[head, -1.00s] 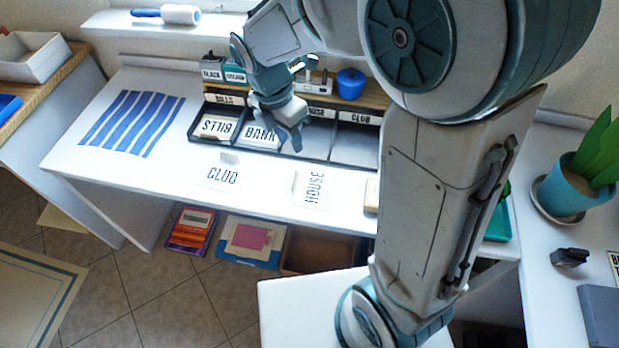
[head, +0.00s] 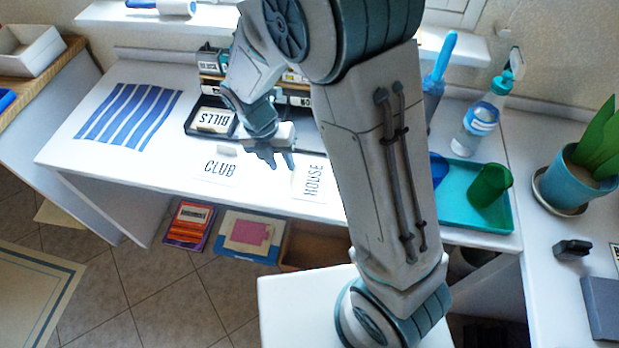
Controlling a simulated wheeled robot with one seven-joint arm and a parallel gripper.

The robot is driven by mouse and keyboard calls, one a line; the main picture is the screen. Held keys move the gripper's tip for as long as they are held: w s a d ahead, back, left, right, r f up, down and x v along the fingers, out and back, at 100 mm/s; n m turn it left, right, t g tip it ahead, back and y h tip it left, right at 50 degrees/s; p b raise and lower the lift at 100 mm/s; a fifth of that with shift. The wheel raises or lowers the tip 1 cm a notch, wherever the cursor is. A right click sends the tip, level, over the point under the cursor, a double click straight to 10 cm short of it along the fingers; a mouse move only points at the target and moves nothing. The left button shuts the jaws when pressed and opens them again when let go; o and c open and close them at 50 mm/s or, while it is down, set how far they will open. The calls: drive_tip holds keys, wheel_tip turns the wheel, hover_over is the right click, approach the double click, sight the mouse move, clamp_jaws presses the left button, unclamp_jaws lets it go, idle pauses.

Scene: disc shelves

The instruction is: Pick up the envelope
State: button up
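Two white envelopes lie flat on the white desk. One reads CLUB (head: 219,169) and the other, turned sideways, reads HOUSE (head: 312,184). Each seems to have a small raised pale tab. A third white envelope, marked BILLS (head: 214,120), lies in the left compartment of the dark sorting tray (head: 190,127). My gripper (head: 280,163) points down over the desk between CLUB and HOUSE, nearer HOUSE. Its fingers look apart with nothing seen between them. My arm hides most of the tray, including the compartment to the right of BILLS.
A blue-striped mat (head: 128,117) lies left on the desk. On the right, a teal tray (head: 470,205) holds a green cup (head: 489,185), with a bottle (head: 480,125) behind it. A potted plant (head: 575,180) stands far right. The desk's front left is clear.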

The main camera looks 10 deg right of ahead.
sight(290, 178)
drive_tip(key=x, duration=0.5)
drive_tip(key=shift+s+d, duration=0.15)
drive_tip(key=shift+d, duration=0.15)
clamp_jaws()
